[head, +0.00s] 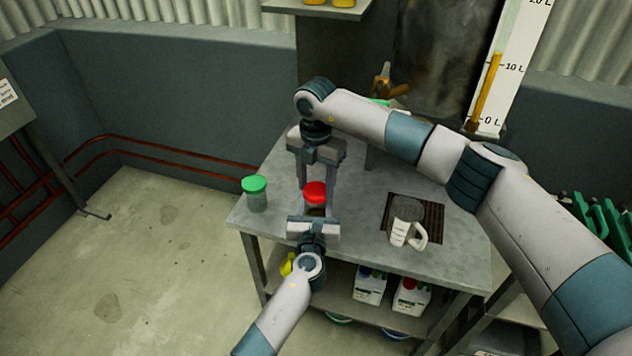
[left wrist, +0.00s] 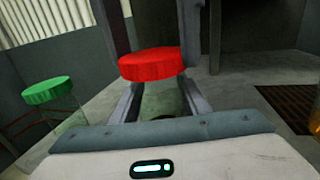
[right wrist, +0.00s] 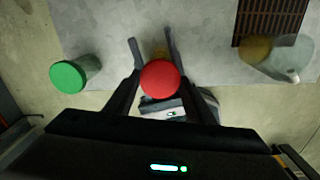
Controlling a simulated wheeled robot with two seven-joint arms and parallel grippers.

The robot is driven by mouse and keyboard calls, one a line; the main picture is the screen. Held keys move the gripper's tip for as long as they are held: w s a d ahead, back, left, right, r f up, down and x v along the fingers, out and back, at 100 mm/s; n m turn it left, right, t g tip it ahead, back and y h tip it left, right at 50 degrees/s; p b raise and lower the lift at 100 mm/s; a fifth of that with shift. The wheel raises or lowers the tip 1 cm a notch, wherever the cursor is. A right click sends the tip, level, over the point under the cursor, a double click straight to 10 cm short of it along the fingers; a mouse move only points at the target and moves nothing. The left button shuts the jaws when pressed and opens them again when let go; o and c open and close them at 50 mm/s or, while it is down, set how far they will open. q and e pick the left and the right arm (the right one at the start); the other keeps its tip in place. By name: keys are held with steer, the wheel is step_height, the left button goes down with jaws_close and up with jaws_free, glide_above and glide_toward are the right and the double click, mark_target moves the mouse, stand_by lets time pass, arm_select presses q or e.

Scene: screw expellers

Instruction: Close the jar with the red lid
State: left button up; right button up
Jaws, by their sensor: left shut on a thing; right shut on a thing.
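The red lid (head: 315,192) sits at the top of the jar (head: 316,211), above the grey table; whether it is seated cannot be told. My right gripper (head: 317,190) comes from above and is shut on the red lid, its fingers on either side. The lid also shows in the right wrist view (right wrist: 160,79) and in the left wrist view (left wrist: 151,63). My left gripper (left wrist: 160,102) comes from the front, low, and is shut on the jar below the lid. The jar's body is mostly hidden by my left gripper.
A jar with a green lid (head: 255,193) stands to the left near the table edge (head: 350,258). A measuring jug (head: 405,222) stands at the right on a dark grate (head: 430,213). White bottles (head: 369,286) sit on the lower shelf. The table behind the grate is partly clear.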

steer(key=shift+f, duration=0.55)
steer(key=shift+f, duration=0.6)
stand_by(0.5)
steer(key=m, duration=0.4)
steer(key=shift+m, duration=0.3)
steer(key=m, duration=0.9)
steer(key=shift+m, duration=0.3)
steer(key=m, duration=0.1)
steer(key=a+m, duration=0.1)
steer(key=m, duration=0.1)
steer(key=shift+r, duration=0.15)
steer(key=shift+d+m, duration=0.25)
steer(key=shift+m, duration=0.75)
steer(key=shift+d, duration=0.1)
